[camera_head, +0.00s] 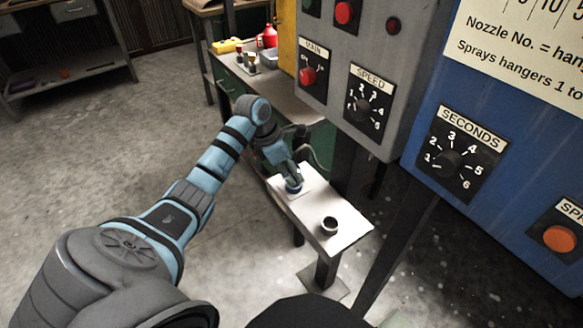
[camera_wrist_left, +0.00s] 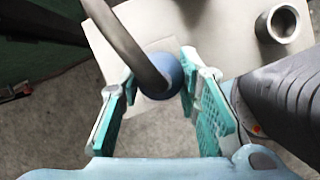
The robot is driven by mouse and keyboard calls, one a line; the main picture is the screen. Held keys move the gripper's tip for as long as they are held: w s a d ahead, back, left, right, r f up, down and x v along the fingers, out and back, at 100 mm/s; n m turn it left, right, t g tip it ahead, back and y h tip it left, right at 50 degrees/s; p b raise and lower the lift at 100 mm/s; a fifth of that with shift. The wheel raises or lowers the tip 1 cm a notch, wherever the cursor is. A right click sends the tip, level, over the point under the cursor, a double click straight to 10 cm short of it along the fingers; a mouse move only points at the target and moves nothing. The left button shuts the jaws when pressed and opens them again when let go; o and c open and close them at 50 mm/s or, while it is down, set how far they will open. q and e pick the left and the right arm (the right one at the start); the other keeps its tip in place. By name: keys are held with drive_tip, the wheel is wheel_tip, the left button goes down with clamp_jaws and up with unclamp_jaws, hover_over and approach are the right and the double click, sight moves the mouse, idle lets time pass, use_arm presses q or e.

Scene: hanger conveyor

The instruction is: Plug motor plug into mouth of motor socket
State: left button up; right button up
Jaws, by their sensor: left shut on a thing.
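The motor plug (camera_wrist_left: 169,76) is a blue round piece with a thick dark cable (camera_wrist_left: 125,42) rising from it. My left gripper (camera_head: 292,181) is shut on it, low over the white table's far part; in the left wrist view a finger is on each side of the plug. Whether the plug touches the table top is unclear. The motor socket (camera_head: 329,226) is a short grey cylinder with a dark open mouth, upright on the near part of the table. It also shows in the left wrist view (camera_wrist_left: 284,22), upper right, apart from the plug. My right gripper is not in view.
The small white table (camera_head: 347,237) has bare room between plug and socket. A grey control box (camera_head: 345,38) and a blue panel (camera_head: 500,110) stand close on the right. A bench behind carries a red container (camera_head: 267,37) and bottles.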

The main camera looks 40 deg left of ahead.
use_arm(q)
drive_tip(key=shift+f+b, duration=0.45)
drive_tip(key=shift+f, duration=0.05)
idle(0.5)
drive_tip(key=o, duration=0.8)
drive_tip(key=shift+o, duration=0.2)
drive_tip(key=o, duration=0.6)
drive_tip(key=shift+c, duration=0.2)
drive_tip(key=v, duration=1.2)
drive_tip(key=shift+d+f, duration=0.1)
drive_tip(key=shift+d, duration=0.05)
